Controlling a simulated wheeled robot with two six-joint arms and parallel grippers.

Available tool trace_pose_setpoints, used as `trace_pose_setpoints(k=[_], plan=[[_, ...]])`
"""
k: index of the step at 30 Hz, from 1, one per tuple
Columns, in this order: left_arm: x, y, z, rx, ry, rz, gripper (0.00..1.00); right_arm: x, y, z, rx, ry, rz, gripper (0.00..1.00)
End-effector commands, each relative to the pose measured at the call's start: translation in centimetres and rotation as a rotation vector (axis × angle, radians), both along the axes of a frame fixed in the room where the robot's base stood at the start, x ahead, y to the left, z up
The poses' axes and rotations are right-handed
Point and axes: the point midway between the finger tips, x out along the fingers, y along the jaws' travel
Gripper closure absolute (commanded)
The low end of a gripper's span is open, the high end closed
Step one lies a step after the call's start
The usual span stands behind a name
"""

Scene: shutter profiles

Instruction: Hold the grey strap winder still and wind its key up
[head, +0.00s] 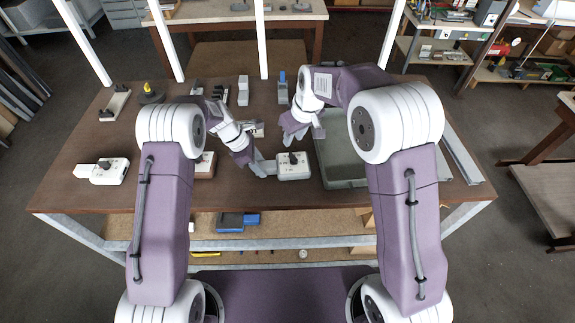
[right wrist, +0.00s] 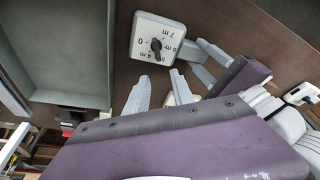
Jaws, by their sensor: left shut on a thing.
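The light grey strap winder (head: 294,171) is a boxy case near the front middle of the table. Its black key (head: 293,157) stands up from the top. In the right wrist view the winder's face (right wrist: 145,30) shows metre marks and a 0 around the key (right wrist: 156,47). My left gripper (head: 264,167) is at the winder's left side, shut on it; the exact contact is partly hidden. My right gripper (head: 302,133) is above and behind the winder, apart from the key. In the right wrist view its two fingers (right wrist: 158,78) are spread with nothing between them.
A grey-green tray (head: 345,183) lies close to the right of the winder. Another winder-like box (head: 108,172) lies at the left; another (head: 206,165) is partly hidden by my left arm. Several small items stand at the back. Long metal profiles (head: 462,157) lie along the right edge.

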Motion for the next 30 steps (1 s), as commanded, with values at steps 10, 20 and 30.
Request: trace_pose_setpoints(k=[10, 20, 30], plan=[[0.0, 0.0, -0.1, 0.0, 0.001, 0.0, 1.0, -0.1, 0.0, -3.9, -0.001, 0.006, -0.001, 0.71], [0.0, 0.0, 0.0, 0.0, 0.001, 0.0, 1.0, -0.1, 0.0, -7.8, 0.0, 0.005, 0.0, 0.71], [0.0, 0.0, 0.0, 0.0, 0.0, 0.0, 1.0, 0.0, 0.0, -8.2, 0.0, 0.002, -0.001, 0.71]])
